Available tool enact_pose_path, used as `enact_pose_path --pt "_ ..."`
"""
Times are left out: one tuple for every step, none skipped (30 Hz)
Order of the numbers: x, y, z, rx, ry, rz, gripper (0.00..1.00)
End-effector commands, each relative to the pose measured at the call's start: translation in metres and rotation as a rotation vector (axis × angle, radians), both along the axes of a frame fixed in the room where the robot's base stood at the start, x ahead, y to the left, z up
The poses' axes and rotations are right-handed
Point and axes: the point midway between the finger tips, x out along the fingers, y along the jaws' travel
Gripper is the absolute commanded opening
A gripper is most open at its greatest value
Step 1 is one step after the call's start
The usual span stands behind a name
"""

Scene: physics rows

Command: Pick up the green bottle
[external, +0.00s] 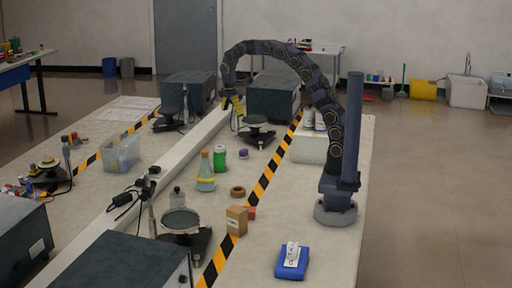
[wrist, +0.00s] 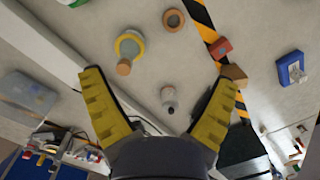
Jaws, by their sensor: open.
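The green bottle (external: 219,158) stands upright on the bench in the external view, just behind and right of a conical flask (external: 206,172). A small green sliver at the top left edge of the wrist view may be part of it; I cannot tell. My gripper (external: 233,104) is open, raised above the bench and behind the bottle, apart from it. Its yellow fingers are spread wide in the wrist view (wrist: 163,80), with nothing held. A small pale bottle (wrist: 168,98) shows between them, on the bench below.
A purple item (external: 243,153), a brown ring (external: 237,191) and the flask are close to the green bottle. A scale (external: 256,131) stands behind. A long pale rail (external: 128,181) runs left of the bottle.

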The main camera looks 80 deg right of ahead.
Motion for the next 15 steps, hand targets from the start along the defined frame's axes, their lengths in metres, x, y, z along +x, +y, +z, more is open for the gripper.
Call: enact_pose_path --pt "0.017 -0.014 -0.012 0.005 -0.001 0.052 0.88" --pt "0.025 -0.020 -0.017 0.007 -0.004 0.087 0.88" --pt "0.036 -0.029 -0.025 0.011 -0.006 0.135 0.88" --pt "0.043 -0.036 -0.031 0.013 -0.009 0.169 0.88" --pt "0.051 -0.043 -0.038 0.016 -0.010 0.205 0.88" --pt "0.059 -0.052 -0.047 0.021 -0.012 0.252 0.88" --pt "0.065 -0.059 -0.054 0.025 -0.014 0.287 0.88" --pt "0.071 -0.066 -0.061 0.028 -0.016 0.324 0.88" --pt "0.079 -0.075 -0.071 0.031 -0.022 0.372 0.88" --pt "0.084 -0.081 -0.079 0.034 -0.024 0.408 0.88" --pt "0.089 -0.088 -0.087 0.036 -0.030 0.443 0.88" --pt "0.094 -0.096 -0.097 0.041 -0.032 0.488 0.88" --pt "0.097 -0.102 -0.105 0.044 -0.037 0.523 0.88" --pt "0.099 -0.108 -0.113 0.048 -0.037 0.555 0.88" --pt "0.103 -0.115 -0.122 0.051 -0.043 0.596 0.88"
